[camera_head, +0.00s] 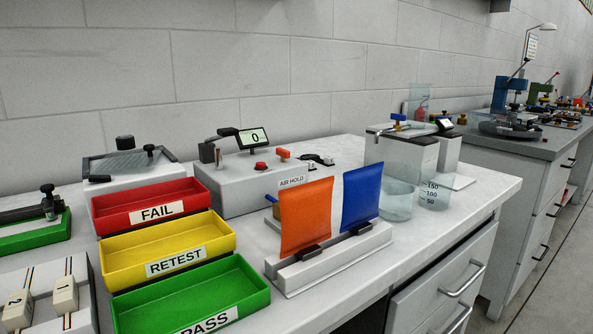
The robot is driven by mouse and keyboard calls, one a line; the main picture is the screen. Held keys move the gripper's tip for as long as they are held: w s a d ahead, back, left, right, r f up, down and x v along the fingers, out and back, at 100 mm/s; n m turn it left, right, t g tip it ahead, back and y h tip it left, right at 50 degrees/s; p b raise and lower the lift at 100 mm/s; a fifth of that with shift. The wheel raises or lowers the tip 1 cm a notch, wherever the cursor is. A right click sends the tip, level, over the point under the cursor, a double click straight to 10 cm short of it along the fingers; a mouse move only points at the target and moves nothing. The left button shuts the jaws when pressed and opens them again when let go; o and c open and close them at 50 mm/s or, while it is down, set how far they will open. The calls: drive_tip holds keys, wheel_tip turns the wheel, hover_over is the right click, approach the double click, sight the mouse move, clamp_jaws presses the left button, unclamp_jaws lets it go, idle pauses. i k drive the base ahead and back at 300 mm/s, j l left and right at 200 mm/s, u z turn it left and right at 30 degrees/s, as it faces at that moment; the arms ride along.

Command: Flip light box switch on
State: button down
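No thing in view is labelled as a light box, and I cannot tell for certain which one it is. A low white unit with a dark-framed top and black knobs (130,162) sits at the back left of the bench. A white block with two cream levers (48,300) is at the bottom left, cut off by the picture edge. A grey-white box marked AIR HOLD (232,192) carries a small display, a red button and an orange lever. I cannot read the state of any switch. My gripper is not in view.
A rack with an orange and a blue panel (330,262) stands mid-bench. Clear beakers (396,203) are to its right. A second bench (535,148) stands at the far right.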

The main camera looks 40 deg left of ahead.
sight(95, 178)
drive_tip(key=u, duration=2.35)
